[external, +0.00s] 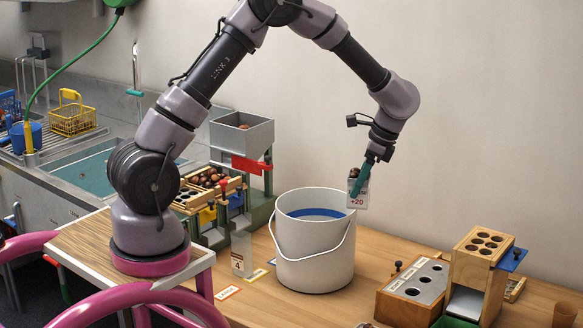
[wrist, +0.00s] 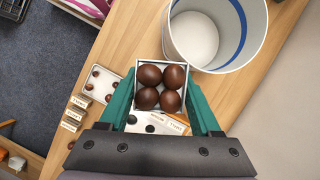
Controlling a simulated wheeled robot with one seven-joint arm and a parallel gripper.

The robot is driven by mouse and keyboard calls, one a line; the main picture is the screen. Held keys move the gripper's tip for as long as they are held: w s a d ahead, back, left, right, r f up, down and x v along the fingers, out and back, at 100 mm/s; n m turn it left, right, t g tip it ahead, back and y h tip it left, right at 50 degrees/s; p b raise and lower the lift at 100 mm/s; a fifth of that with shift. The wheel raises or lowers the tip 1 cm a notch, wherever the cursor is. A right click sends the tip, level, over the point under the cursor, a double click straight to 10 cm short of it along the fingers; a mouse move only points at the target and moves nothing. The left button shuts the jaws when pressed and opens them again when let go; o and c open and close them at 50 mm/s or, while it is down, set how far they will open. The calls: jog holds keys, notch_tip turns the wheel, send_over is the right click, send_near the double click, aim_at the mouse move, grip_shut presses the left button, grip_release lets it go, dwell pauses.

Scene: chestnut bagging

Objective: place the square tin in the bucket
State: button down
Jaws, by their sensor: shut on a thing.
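The square tin (external: 357,199) is a small open box marked "+20", with several brown chestnuts inside. My gripper (external: 362,186) is shut on it with teal fingers on two sides, and holds it up at the right rim of the bucket in the external view. In the wrist view the tin (wrist: 136,73) sits upright between the fingers of my gripper (wrist: 160,95). The bucket (external: 315,262) is white with a blue band inside and a wire handle, and stands on the table. In the wrist view the bucket (wrist: 196,40) lies beyond the tin, and its visible floor is bare.
A wooden block with round holes (external: 482,244) and a grey-topped holder (external: 418,280) stand at the right. A clear container marked 4 (external: 241,254) stands left of the bucket. A rack with chestnuts (external: 207,187) is behind it. Table between bucket and holder is clear.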

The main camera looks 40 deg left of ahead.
jog(key=shift+a+f+n+g, duration=0.25)
jog(key=shift+a+n+g, duration=0.3)
jog(key=shift+n, duration=0.65)
jog(key=w+a+r+n+t+h, duration=0.1)
jog(key=w+a+n+h, duration=0.3)
jog(key=n, duration=1)
jog(key=w+a+n+t+h, duration=0.2)
jog(key=a+n+h, duration=0.3)
jog(key=n, duration=1)
jog(key=shift+y, duration=0.3)
jog(key=shift+s+a+f, duration=0.1)
jog(key=shift+a+f, duration=0.05)
jog(key=shift+f, duration=4.5)
jog(key=shift+s+a+f, duration=0.1)
jog(key=shift+a+f, duration=0.05)
jog(key=shift+f, duration=4.5)
jog(key=shift+s+a+f, duration=0.1)
jog(key=shift+a+f, duration=0.05)
jog(key=shift+f, duration=4.5)
jog(key=shift+c, duration=0.5)
grip_release()
jog(key=shift+f, duration=0.15)
